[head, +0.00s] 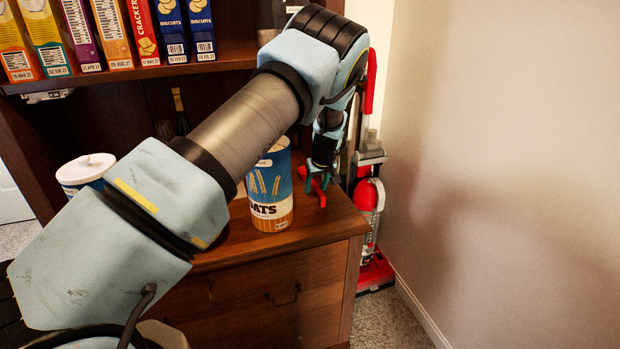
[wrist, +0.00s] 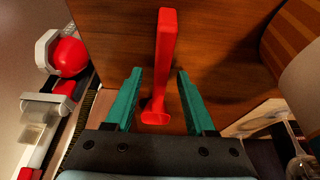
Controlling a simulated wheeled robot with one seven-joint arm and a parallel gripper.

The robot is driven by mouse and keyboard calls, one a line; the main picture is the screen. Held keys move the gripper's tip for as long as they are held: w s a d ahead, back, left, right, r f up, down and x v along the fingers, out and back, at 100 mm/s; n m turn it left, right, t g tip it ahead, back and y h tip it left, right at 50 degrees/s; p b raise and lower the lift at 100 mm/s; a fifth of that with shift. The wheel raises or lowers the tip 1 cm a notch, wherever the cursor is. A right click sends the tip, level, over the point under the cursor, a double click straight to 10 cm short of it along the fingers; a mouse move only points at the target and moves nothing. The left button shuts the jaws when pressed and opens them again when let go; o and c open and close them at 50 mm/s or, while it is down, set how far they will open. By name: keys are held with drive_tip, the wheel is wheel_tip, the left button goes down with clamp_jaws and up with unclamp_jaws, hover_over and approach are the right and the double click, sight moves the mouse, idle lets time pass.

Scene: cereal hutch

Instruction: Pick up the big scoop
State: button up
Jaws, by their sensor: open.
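A red scoop (head: 319,190) lies on the wooden hutch top near its right end, just right of the oats canister. In the wrist view the scoop (wrist: 164,48) has a long straight handle reaching up the picture and a wider end near my gripper's base. My gripper (head: 319,172) is above the scoop, pointing down. Its two teal fingers (wrist: 160,73) are open, one on each side of the scoop, with a gap on both sides. Part of the scoop is hidden by the fingers in the head view. No second scoop shows to compare its size.
The oats canister (head: 271,190) stands close left of my gripper. A white-lidded jar (head: 85,170) and a dark bottle (head: 180,112) stand further left. Cereal and biscuit boxes (head: 115,35) fill the shelf above. A red upright vacuum (head: 371,195) stands beyond the hutch's right edge, before the wall.

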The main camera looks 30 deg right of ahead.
drive_tip(key=shift+w+f, duration=0.1)
drive_tip(key=shift+f, duration=0.1)
drive_tip(key=shift+c, duration=0.3)
clamp_jaws()
idle(1.0)
